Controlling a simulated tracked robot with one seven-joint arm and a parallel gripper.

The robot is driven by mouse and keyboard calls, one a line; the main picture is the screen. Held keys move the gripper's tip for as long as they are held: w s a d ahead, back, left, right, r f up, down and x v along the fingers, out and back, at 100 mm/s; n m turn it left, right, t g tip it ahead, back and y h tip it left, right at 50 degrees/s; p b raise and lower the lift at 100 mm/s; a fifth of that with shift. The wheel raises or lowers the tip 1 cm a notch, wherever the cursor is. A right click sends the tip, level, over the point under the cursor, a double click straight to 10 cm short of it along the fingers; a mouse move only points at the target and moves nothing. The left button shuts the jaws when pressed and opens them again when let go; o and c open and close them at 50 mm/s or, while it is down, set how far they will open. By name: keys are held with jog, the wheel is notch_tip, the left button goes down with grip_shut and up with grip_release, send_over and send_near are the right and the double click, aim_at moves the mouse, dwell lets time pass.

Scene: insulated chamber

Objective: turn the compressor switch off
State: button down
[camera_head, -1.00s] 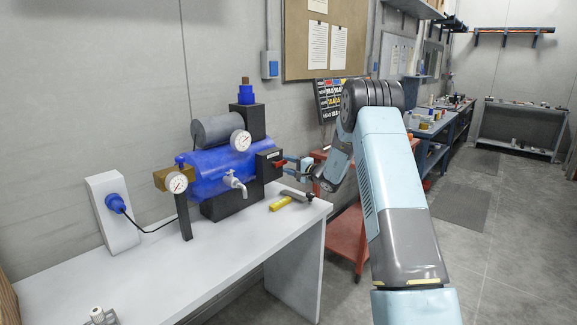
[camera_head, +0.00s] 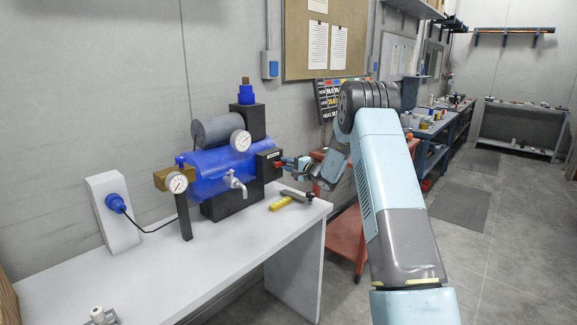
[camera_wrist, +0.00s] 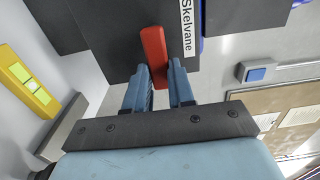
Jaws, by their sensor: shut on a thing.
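The compressor (camera_head: 218,172) is a blue tank with a grey motor, gauges and a tap, standing on the white table. Its dark switch box (camera_head: 267,163) is on the right end, labelled "Skelvane" in the wrist view (camera_wrist: 186,25). A red switch lever (camera_wrist: 154,55) sticks out of the box. My gripper (camera_wrist: 160,75) is shut on the lever's outer end, with one blue finger on each side. In the head view my gripper (camera_head: 287,162) is at the box's right side, and the lever is mostly hidden there.
A yellow-handled tool (camera_head: 290,198) lies on the white table (camera_head: 215,247) below my gripper; its yellow part also shows in the wrist view (camera_wrist: 28,80). A blue plug sits in a white socket block (camera_head: 112,212) at left. A red cart (camera_head: 347,238) stands right of the table.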

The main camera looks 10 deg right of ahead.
jog(key=shift+f+m, duration=0.25)
jog(key=shift+m, duration=0.05)
jog(key=f+m, duration=0.1)
jog(key=m, duration=0.5)
jog(key=f+m, duration=0.1)
jog(key=m, duration=0.2)
jog(key=shift+s+a+f, duration=0.3)
jog(key=shift+s+a, duration=0.05)
jog(key=shift+s, duration=0.05)
jog(key=m, duration=0.3)
jog(key=a+m, duration=0.1)
jog(key=shift+s+f, duration=0.35)
jog(key=shift+s+a+m, duration=0.15)
jog(key=shift+a+m, duration=0.1)
jog(key=shift+m, duration=0.85)
jog(key=shift+s+a+m, duration=0.15)
jog(key=shift+a+m, duration=0.05)
jog(key=shift+m, duration=0.9)
jog(key=c, duration=1)
grip_release()
jog(key=shift+a, duration=0.1)
jog(key=shift+o, duration=0.2)
